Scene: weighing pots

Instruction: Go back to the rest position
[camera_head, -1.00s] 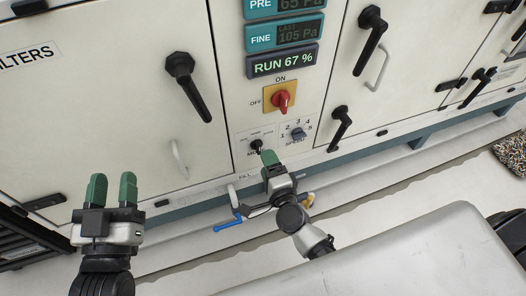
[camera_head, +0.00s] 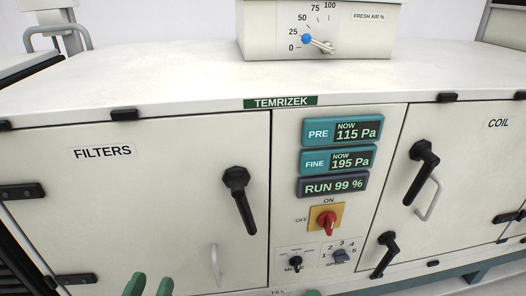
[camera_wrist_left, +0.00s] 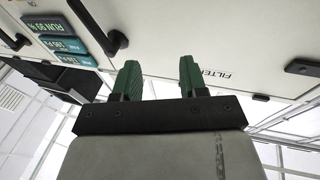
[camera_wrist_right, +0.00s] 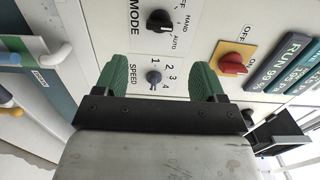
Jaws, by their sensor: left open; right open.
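My left gripper (camera_head: 148,286) shows at the bottom edge of the head view, only its green fingertips in sight. In the left wrist view its fingers (camera_wrist_left: 160,80) are apart with nothing between them, facing the white cabinet front near the FILTERS label (camera_wrist_left: 217,73). My right gripper (camera_wrist_right: 166,78) is open and empty in the right wrist view, in front of the panel with the speed knob (camera_wrist_right: 153,77), mode knob (camera_wrist_right: 159,20) and red main switch (camera_wrist_right: 232,64). In the head view only a green tip of it shows at the bottom edge.
The white cabinet (camera_head: 150,195) fills the view, with black door handles (camera_head: 240,200) standing out. The displays read PRE 115 Pa (camera_head: 342,132), FINE 195 Pa (camera_head: 338,160) and RUN 99 % (camera_head: 332,185). A fresh air dial box (camera_head: 275,42) sits on top.

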